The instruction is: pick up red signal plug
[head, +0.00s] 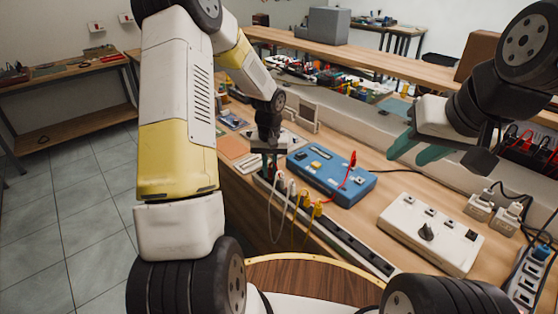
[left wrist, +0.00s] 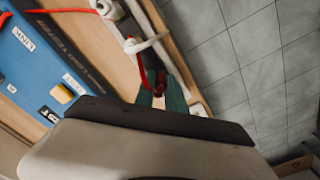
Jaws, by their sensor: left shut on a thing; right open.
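My left gripper (head: 267,168) reaches down at the left end of the plug rail (head: 350,239), beside the blue box (head: 335,176). In the left wrist view its green fingertips (left wrist: 160,97) are shut on a dark red plug (left wrist: 158,88), close to the rail; whether the plug is still seated there I cannot tell. In the head view the gripper mostly hides this plug. Another red plug (head: 352,160) stands upright on the blue box with a red cable. My right gripper (head: 418,150) is open and empty, above the bench to the right of the blue box.
White plugs (head: 291,187) and yellow plugs (head: 304,199) with hanging cables stand along the rail beside my left gripper. Tiled floor (head: 75,200) is clear on the left.

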